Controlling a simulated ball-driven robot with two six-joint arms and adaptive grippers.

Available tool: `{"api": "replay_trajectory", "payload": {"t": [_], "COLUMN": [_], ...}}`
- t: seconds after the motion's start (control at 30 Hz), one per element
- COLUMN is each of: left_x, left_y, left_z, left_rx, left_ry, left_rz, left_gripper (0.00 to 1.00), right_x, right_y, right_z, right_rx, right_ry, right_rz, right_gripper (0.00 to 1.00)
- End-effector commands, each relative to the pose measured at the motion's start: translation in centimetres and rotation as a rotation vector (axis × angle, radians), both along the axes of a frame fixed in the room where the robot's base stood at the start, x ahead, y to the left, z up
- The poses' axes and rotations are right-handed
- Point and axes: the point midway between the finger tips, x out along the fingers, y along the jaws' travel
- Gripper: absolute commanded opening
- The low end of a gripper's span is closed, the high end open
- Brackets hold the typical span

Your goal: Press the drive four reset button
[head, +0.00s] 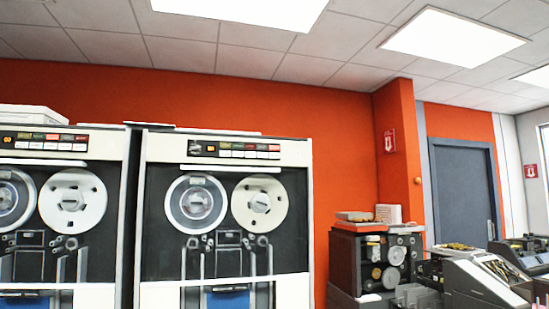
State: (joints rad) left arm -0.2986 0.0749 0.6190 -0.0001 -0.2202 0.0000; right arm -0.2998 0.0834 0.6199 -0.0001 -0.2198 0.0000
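Two tall tape drives stand at the left and centre, the left drive (66,235) cut off by the picture edge and the right drive (228,170) in full width. The right drive has a button panel (249,151) with a row of small coloured buttons at its top and a small lit orange number (211,148). The left drive has a like panel (52,141) with a lit number. Both numbers and the button labels are too small to read surely, so I cannot tell which is the reset button. Neither of my grippers is in view.
A smaller brown machine (349,265) with reels stands right of the drives. Grey card machines (482,282) are at the lower right. A grey-blue door (463,195) is set in the orange wall (340,130). The floor is not in view.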

Motion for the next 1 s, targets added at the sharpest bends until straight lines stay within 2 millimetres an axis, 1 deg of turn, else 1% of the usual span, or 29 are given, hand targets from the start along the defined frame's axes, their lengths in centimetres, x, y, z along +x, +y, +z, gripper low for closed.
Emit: {"api": "replay_trajectory", "payload": {"t": [0.03,0.2,0.27,0.3,1.0], "left_x": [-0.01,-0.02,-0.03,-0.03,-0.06], "left_y": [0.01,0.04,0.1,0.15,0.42], "left_z": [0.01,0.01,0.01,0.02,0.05], "left_rx": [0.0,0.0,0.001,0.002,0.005], "left_ry": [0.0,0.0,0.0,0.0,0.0], "left_rz": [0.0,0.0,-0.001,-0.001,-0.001], "left_gripper": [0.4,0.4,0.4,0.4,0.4], "right_x": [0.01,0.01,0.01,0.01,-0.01], "right_y": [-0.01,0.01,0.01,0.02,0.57], "right_z": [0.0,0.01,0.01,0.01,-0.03], "right_rx": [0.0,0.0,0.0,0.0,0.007], "right_ry": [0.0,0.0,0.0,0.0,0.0], "right_rz": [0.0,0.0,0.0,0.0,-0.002], "right_gripper": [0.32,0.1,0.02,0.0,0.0]}}
